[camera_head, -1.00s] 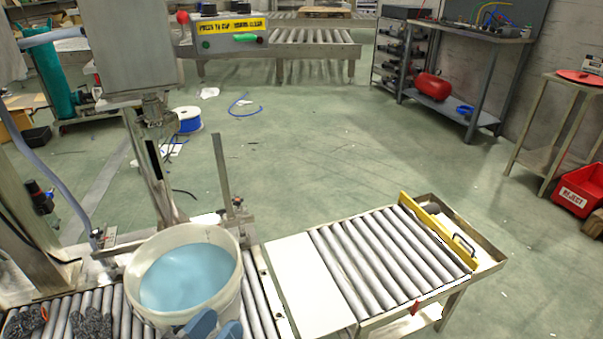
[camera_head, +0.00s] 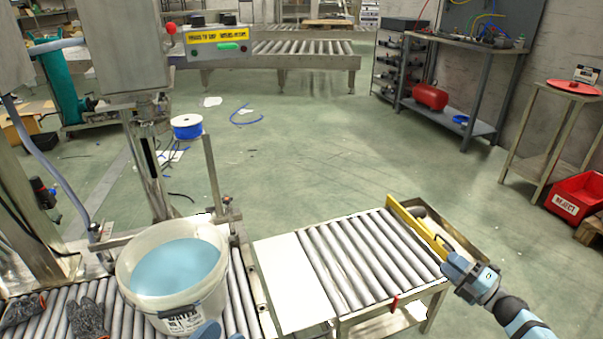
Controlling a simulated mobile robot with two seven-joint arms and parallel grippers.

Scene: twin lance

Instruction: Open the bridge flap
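The bridge flap appears to be the roller section (camera_head: 365,262) on the right, lying flat beside a pale plate (camera_head: 290,283). A yellow bar (camera_head: 412,226) runs along its right end. A dark handle by that bar is partly hidden by my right gripper (camera_head: 448,264). My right gripper is at the flap's right end, close to the handle. I cannot tell whether it touches the handle or how far its fingers are apart. Blue parts of what seems my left gripper (camera_head: 209,331) show at the bottom edge, in front of the bucket, mostly cut off.
A white bucket of blue liquid (camera_head: 128,275) stands on the left rollers, beside grey gloves (camera_head: 87,318). An upright metal post (camera_head: 215,180) stands behind it. A red tab (camera_head: 394,303) is on the flap's front edge.

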